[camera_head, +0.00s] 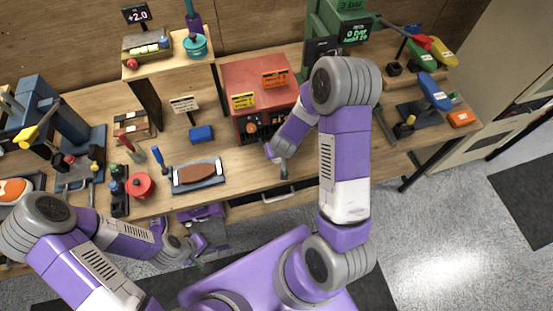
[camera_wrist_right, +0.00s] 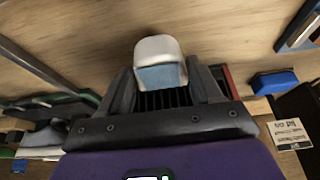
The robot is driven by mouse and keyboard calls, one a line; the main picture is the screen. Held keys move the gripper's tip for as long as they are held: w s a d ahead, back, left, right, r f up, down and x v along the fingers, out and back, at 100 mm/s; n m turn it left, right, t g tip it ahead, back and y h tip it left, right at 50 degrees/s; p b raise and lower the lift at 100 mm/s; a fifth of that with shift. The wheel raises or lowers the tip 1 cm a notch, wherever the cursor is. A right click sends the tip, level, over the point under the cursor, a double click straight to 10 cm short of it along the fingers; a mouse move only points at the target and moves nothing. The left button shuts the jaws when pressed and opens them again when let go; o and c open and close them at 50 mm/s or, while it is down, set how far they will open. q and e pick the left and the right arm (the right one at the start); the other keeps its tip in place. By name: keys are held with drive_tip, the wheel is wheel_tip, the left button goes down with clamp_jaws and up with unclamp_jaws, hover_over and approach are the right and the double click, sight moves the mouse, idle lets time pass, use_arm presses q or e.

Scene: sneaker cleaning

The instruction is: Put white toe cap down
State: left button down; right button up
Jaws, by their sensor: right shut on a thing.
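The white toe cap (camera_wrist_right: 160,60) shows in the right wrist view, with a pale blue face toward the camera. It sits between the two dark fingers of my right gripper (camera_wrist_right: 165,85), which is shut on it. In the head view my right gripper (camera_head: 283,168) is over the front part of the bench, in front of the red machine. The cap is too small there to make out clearly. My left gripper (camera_head: 201,248) is low in front of the bench edge, its fingers apart and empty.
The red machine (camera_head: 258,85) stands behind my right gripper. A brown sole on a grey tray (camera_head: 182,185), a blue block (camera_head: 201,133) and a red round pot (camera_head: 140,185) are to the left. Bare bench (camera_head: 245,163) lies between tray and right gripper.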

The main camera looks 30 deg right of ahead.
wheel_tip(320, 180, down, 4)
drive_tip(key=shift+f+b, duration=0.15)
drive_tip(key=shift+b, duration=0.45)
drive_tip(key=shift+w+f, duration=0.1)
drive_tip(key=shift+f, duration=0.1)
drive_tip(key=shift+f, duration=0.1)
drive_tip(key=o, duration=1.1)
